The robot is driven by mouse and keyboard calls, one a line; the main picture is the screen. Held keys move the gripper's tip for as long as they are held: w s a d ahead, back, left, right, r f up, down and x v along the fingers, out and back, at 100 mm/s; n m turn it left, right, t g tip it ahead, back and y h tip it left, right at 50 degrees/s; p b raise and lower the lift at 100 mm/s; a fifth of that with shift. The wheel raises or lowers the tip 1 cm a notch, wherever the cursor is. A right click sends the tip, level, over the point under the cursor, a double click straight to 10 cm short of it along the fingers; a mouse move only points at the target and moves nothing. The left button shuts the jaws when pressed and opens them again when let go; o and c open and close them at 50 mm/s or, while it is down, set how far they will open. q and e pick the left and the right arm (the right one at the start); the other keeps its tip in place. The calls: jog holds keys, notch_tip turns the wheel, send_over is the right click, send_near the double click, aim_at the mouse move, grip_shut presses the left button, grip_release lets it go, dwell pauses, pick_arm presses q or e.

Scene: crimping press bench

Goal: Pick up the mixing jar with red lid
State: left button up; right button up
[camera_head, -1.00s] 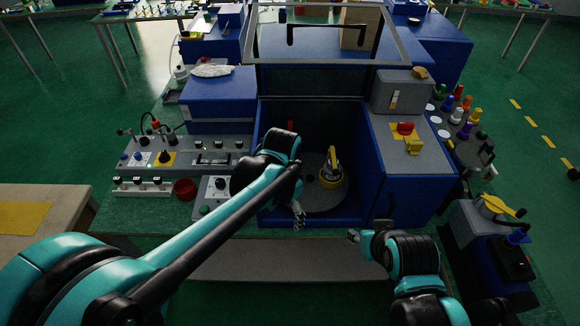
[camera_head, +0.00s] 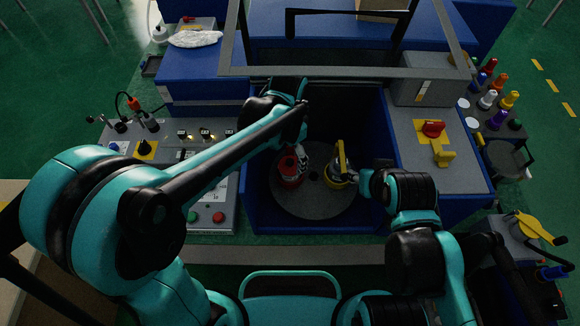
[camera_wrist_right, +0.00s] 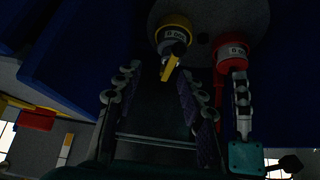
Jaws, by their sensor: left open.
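The mixing jar with red lid (camera_head: 288,170) stands on the round grey plate inside the blue press bay. It also shows in the right wrist view (camera_wrist_right: 233,48). My left gripper (camera_head: 302,162) is open beside this jar and partly covers it; I cannot tell whether they touch. In the right wrist view a finger of my left gripper (camera_wrist_right: 241,100) shows in front of the red jar. A second jar with a yellow lid and handle (camera_head: 340,172) stands to its right. My right gripper (camera_head: 364,180) is close to the yellow jar, its fingers apart and empty in the wrist view.
The blue bay walls (camera_head: 262,215) enclose the plate on the sides. A raised grey frame (camera_head: 345,71) hangs above the opening. A control panel (camera_head: 215,214) with buttons lies to the left, and a red and yellow switch (camera_head: 433,130) sits on the right housing.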

aim_at(289, 161)
pick_arm(q)
jog(key=shift+f, duration=0.6)
jog(key=f+b, duration=0.2)
jog(key=f, duration=0.1)
jog(key=f+b, duration=0.1)
jog(key=f, duration=0.1)
jog(key=shift+w+d, duration=0.1)
jog(key=shift+w, duration=0.2)
jog(key=shift+r, duration=0.15)
jog(key=c, duration=1.9)
